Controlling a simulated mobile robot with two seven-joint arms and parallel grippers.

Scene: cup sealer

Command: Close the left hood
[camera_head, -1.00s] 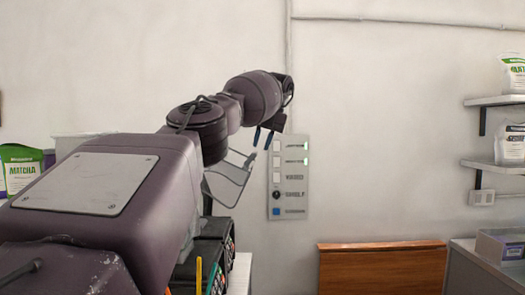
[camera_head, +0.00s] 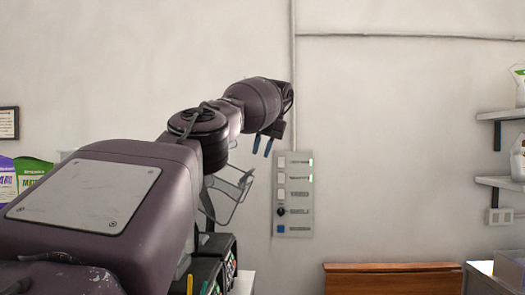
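A clear, tilted hood (camera_head: 232,196) shows behind and to the right of my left arm, above dark machines (camera_head: 212,262) at the lower middle. It stands raised, and my arm hides part of it. My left gripper (camera_head: 264,146) points down, above and to the right of the hood's upper edge and apart from it in the picture. My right gripper is not in view.
A grey switch panel (camera_head: 294,212) is on the wall just right of my gripper. Matcha bags (camera_head: 32,170) are at the far left. The wall space between panel and shelves is bare.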

